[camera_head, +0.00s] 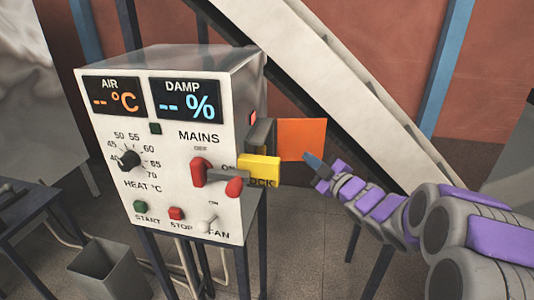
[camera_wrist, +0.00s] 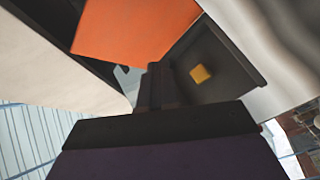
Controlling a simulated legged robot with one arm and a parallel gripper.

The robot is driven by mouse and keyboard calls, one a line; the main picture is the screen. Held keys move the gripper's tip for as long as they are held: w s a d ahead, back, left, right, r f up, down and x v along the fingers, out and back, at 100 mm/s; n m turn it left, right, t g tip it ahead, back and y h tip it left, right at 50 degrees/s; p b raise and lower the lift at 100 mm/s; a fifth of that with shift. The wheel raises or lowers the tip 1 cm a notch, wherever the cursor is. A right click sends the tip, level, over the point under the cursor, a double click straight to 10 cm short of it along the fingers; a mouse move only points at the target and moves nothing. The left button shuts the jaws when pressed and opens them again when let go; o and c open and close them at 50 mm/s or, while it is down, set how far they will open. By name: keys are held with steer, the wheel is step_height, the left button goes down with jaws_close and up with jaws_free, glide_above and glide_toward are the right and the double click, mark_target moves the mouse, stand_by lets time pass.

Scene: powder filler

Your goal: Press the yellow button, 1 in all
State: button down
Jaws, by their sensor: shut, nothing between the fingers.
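The small yellow button (camera_wrist: 201,74) shows in the wrist view on the dark inner face of a grey box (camera_wrist: 235,62). In the head view the grey box (camera_head: 262,134) sits on the machine's right side, and the button is hidden. My gripper (camera_head: 309,157) is shut and empty, its tip by the lower right edge of an orange panel (camera_head: 302,138). In the wrist view my dark fingers (camera_wrist: 155,80) point to the left of the button, apart from it as far as I can tell.
The orange panel (camera_wrist: 132,30) stands beside the box in the wrist view. On the white machine front are a red mains handle (camera_head: 198,170), a yellow lock block (camera_head: 260,168), a heat knob (camera_head: 129,158), and start (camera_head: 140,206) and stop (camera_head: 176,213) buttons. A sloping white beam (camera_head: 335,90) runs behind.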

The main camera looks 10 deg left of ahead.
steer(key=a+b, duration=0.3)
steer(key=a, duration=0.5)
steer(key=shift+a, duration=0.35)
steer(key=shift+w+a, duration=0.1)
steer(key=shift+a, duration=0.05)
stand_by(1.6)
steer(key=shift+a, duration=0.3)
steer(key=shift+a+b, duration=0.4)
steer(key=shift+a, duration=0.15)
stand_by(1.7)
steer(key=shift+d+f+p, duration=0.1)
steer(key=shift+d+p, duration=0.15)
steer(key=shift+p, duration=0.05)
steer(key=shift+s+d, duration=0.2)
steer(key=shift+s, duration=0.05)
steer(key=shift+d+p, duration=1.05)
steer(key=shift+d, duration=1.65)
